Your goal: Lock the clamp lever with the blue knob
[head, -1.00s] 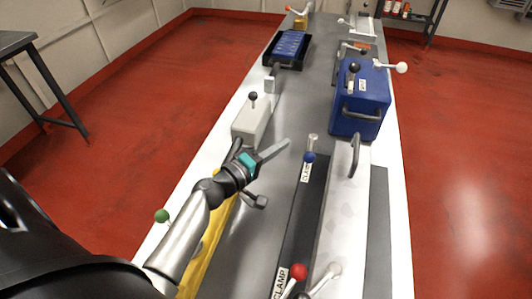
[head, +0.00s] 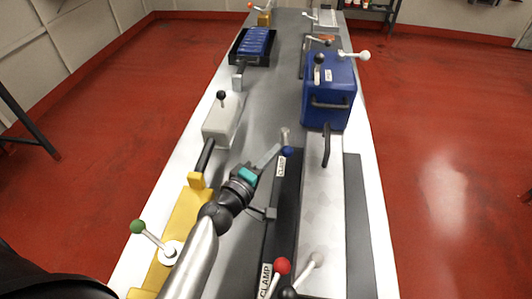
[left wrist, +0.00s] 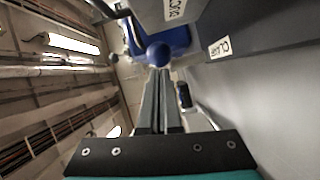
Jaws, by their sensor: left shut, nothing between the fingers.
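The blue knob (head: 288,151) sits at the far end of a dark rail, beside a white CLAMP label (head: 281,166) and a pale lever post (head: 285,135). My left gripper (head: 277,150) is shut and empty, its long grey fingers pointing up and right, with the tips just left of the knob. In the left wrist view the shut fingers (left wrist: 158,85) point at the blue knob (left wrist: 157,54), which appears right at their tips. I cannot tell whether they touch. The lever's shaft is mostly hidden there. My right gripper is not in view.
A red-knobbed lever (head: 282,266) with another CLAMP label stands at the near end of the rail. A yellow block with a green-knobbed lever (head: 137,227) lies left. A grey box (head: 223,118) and a blue box (head: 330,90) stand farther back.

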